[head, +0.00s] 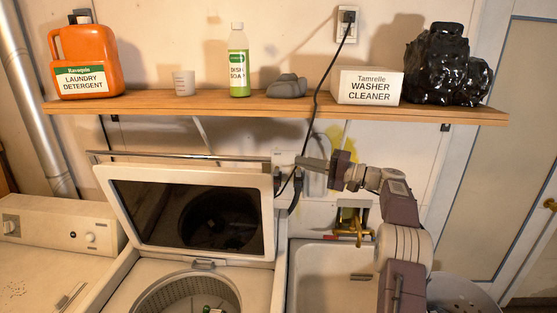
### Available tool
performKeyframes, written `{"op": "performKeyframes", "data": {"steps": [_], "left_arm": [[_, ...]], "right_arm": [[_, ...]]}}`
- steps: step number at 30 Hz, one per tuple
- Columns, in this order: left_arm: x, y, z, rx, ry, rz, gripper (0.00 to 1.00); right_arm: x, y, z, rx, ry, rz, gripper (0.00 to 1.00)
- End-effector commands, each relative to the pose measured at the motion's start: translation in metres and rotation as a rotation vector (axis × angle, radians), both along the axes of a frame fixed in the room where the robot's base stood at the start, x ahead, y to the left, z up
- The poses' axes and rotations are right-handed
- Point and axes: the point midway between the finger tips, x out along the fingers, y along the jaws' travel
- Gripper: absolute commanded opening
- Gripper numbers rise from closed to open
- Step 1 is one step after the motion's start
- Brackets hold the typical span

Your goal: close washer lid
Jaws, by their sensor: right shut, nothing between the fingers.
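The washer lid (150,215) stands raised and leaning back, with a white frame and a dark glass panel. The washer (262,285) below it shows an open round drum (190,295) with a few small items inside. My right gripper (302,162) is shut and empty. It points left, close to the lid's upper right corner; I cannot tell whether it touches the lid or the bar behind it. My left gripper is not in view.
A wooden shelf (280,107) above holds an orange detergent jug (85,60), dish soap (238,65), a washer cleaner box (367,86) and a black bag (440,70). A black cord (318,95) hangs near my right gripper. A white sink (330,265) lies right of the washer.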

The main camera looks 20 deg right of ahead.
Motion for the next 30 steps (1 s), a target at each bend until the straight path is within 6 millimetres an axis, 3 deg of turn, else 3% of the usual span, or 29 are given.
{"op": "performKeyframes", "data": {"steps": [12, 14, 21, 30], "left_arm": [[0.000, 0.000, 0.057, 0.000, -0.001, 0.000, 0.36], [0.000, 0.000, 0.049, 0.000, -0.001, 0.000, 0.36], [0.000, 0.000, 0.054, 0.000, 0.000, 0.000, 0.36], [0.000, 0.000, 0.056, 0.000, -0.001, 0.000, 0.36]], "right_arm": [[0.060, 0.070, 0.012, 0.000, 0.004, 0.003, 0.00], [0.052, 0.069, 0.005, 0.001, 0.006, -0.001, 0.00], [0.031, 0.077, 0.001, 0.001, 0.005, -0.001, 0.00], [0.021, 0.081, -0.002, -0.001, 0.003, -0.001, 0.00]]}}
